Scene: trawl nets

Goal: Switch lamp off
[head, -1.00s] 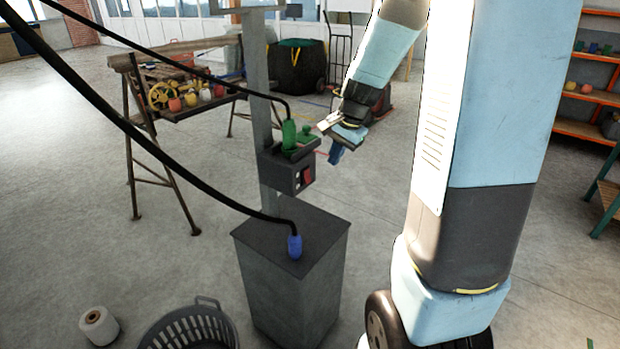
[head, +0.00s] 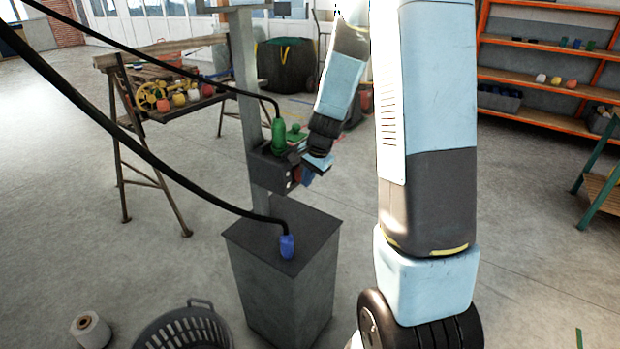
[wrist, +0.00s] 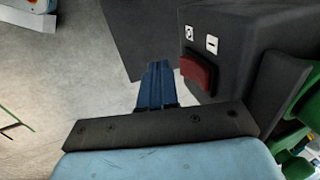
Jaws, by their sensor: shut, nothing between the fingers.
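A dark switch box (head: 266,172) is mounted on a grey post above a grey pedestal. In the wrist view the box (wrist: 240,35) shows a red rocker switch (wrist: 197,73) on its face, beside two small white marked labels (wrist: 200,39). I cannot make out a lamp.
A green plug (head: 279,137) with a black cable stands at the box. A blue plug (head: 287,246) is on the pedestal (head: 270,285). A grey basket (head: 190,330) and a white spool (head: 90,328) are on the floor. Orange shelves (head: 545,47) stand at right.

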